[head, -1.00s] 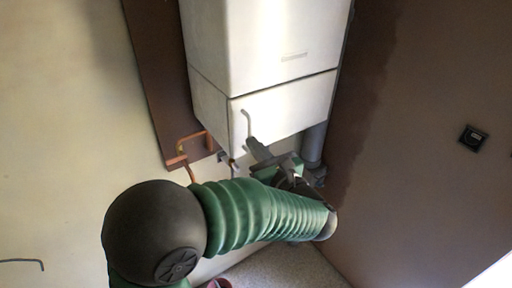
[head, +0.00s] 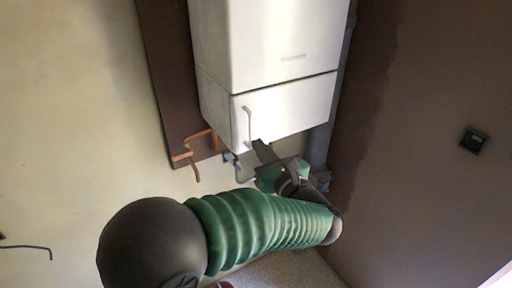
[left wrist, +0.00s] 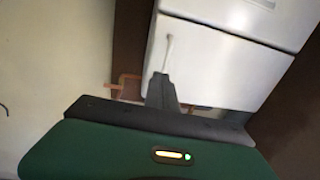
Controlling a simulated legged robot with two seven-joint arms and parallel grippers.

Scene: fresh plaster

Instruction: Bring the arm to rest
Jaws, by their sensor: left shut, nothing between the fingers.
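My left arm comes in from the lower left in the head view, with a ribbed green sleeve. My left gripper (head: 262,150) is at the arm's end, just below the lower front of a white wall-hung boiler (head: 285,110). Its dark fingers are shut and empty. In the left wrist view the shut fingers (left wrist: 162,88) point up toward the thin pale handle (left wrist: 168,50) on the boiler's lower panel. A gap between fingertips and handle is hard to judge. My right gripper is out of view.
Copper pipes (head: 190,155) and a grey pipe (head: 318,145) run below the boiler. A brown board (head: 165,80) backs it. A dark socket (head: 473,140) is on the brown right wall. A dark hook (head: 35,248) shows at far left. The pale left wall is mostly clear.

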